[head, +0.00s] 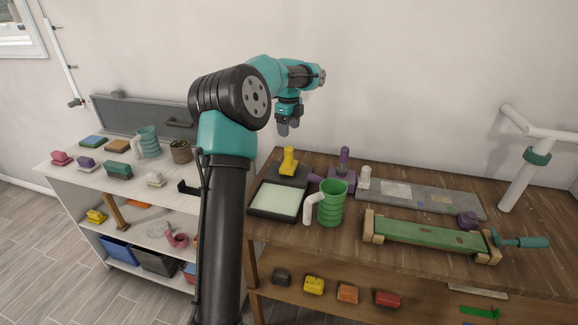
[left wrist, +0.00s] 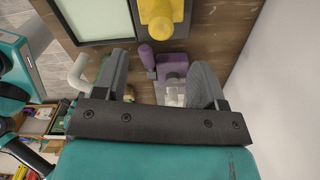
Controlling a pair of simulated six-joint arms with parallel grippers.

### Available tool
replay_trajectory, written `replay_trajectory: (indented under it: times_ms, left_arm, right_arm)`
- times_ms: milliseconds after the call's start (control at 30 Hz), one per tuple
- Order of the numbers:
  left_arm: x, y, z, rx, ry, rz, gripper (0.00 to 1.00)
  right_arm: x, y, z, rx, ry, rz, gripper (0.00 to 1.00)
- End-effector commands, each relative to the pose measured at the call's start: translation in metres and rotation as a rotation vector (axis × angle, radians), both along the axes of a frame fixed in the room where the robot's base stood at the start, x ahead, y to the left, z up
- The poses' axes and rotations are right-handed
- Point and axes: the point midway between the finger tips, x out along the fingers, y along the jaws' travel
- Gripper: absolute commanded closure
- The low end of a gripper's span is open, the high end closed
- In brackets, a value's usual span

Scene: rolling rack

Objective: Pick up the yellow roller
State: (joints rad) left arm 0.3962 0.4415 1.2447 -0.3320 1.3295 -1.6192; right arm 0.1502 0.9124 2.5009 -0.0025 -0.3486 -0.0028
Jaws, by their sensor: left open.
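The yellow roller (head: 288,161) stands upright near the back left of the wooden table (head: 400,275), on a dark block. In the left wrist view the yellow roller (left wrist: 162,16) shows at the top edge, partly cut off. My left gripper (head: 289,128) is open and empty, above the yellow roller and apart from it. In the left wrist view the open fingers of my left gripper (left wrist: 163,88) point at a purple piece (left wrist: 172,66) and a clear piece beside the roller. My right gripper is in neither view.
A pale-filled black tray (head: 276,201) and a green mug (head: 331,204) stand in front of the roller. A purple-handled tool (head: 344,160) and a grey slab (head: 425,198) lie to its right. A white shelf (head: 130,185) with several items stands left.

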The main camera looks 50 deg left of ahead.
Motion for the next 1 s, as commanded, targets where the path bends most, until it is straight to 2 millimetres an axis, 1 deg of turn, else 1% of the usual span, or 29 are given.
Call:
replay_trajectory:
  times_ms: [33, 200, 300, 400, 500, 833, 1000]
  left_arm:
    - [0.000, 0.000, -0.009, -0.001, 0.003, -0.001, 0.35]
    - [-0.001, 0.000, -0.038, -0.001, 0.003, 0.000, 0.35]
    - [0.000, 0.000, -0.053, -0.001, 0.002, 0.000, 0.35]
    - [0.000, 0.000, -0.063, 0.000, 0.000, 0.000, 0.35]
    - [0.000, 0.000, -0.066, 0.000, 0.000, 0.000, 0.35]
    - [0.000, 0.000, -0.068, 0.000, 0.000, 0.000, 0.35]
    - [0.000, 0.001, -0.084, -0.002, 0.002, 0.000, 0.35]
  right_arm:
    - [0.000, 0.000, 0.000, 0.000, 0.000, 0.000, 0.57]
    - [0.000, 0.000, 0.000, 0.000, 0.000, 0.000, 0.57]
    - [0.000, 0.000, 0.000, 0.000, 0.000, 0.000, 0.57]
    - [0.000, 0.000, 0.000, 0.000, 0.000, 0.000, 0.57]
    - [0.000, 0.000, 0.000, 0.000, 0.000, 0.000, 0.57]
    - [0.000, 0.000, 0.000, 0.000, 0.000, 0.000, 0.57]
    - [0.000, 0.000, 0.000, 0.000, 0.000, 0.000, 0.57]
